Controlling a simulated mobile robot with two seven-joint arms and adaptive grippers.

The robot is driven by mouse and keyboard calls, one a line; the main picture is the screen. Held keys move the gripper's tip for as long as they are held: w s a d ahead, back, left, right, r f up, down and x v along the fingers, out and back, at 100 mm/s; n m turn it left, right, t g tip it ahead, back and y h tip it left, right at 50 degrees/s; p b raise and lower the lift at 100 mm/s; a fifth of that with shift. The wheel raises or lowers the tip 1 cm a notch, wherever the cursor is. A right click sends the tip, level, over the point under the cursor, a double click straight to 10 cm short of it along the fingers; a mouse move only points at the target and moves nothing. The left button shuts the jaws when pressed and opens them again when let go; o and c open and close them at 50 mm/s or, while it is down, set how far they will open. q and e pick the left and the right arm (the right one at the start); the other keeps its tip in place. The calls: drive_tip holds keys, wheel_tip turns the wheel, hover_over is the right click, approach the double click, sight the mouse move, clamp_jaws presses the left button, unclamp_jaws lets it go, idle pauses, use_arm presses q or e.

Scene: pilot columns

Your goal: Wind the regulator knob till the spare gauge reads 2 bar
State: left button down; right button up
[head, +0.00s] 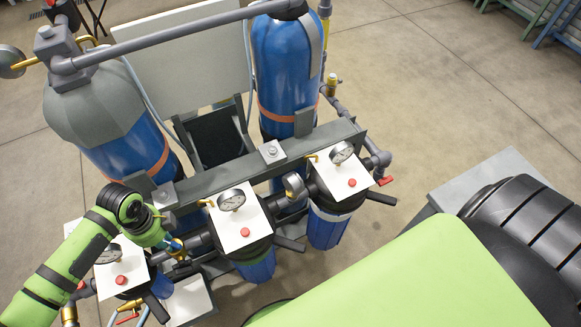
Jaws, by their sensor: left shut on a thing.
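My left gripper (176,249) is at the pipework between the left and middle filter housings. It is shut on a small part there that looks like the regulator knob, mostly hidden by the fingers and wrist. Round white-faced dial gauges stand on the left housing (108,254), the middle housing (231,199) and the right housing (342,152). Another gauge (294,185) sits on the pipe between the middle and right housings. I cannot tell which is the spare gauge, and the dials are too small to read. My right gripper is out of view.
Two blue tanks (287,75) with grey pipes stand behind the grey beam (270,152). White plates with red buttons (245,232) top the housings. Black handles (381,198) stick out in front. A grey block (488,180) is at right; open floor (470,85) lies behind it.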

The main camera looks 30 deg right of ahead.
use_arm(q)
drive_tip(key=shift+w+d+r+m, duration=0.15)
drive_tip(key=shift+w+r+m, duration=0.1)
drive_tip(key=shift+m, duration=0.35)
drive_tip(key=shift+w+d+r+m, duration=0.15)
drive_tip(key=shift+w+m, duration=0.1)
drive_tip(key=shift+m, duration=0.35)
drive_tip(key=shift+w+d+m, duration=0.1)
drive_tip(key=shift+m, duration=1.3)
drive_tip(key=shift+w+d+m, duration=0.1)
drive_tip(key=shift+d+m, duration=0.05)
drive_tip(key=shift+m, duration=1.25)
drive_tip(key=shift+m+b, duration=0.35)
drive_tip(key=shift+m, duration=0.05)
drive_tip(key=c, duration=1.2)
unclamp_jaws()
drive_tip(key=shift+d, duration=0.1)
drive_tip(key=shift+w+f, duration=0.15)
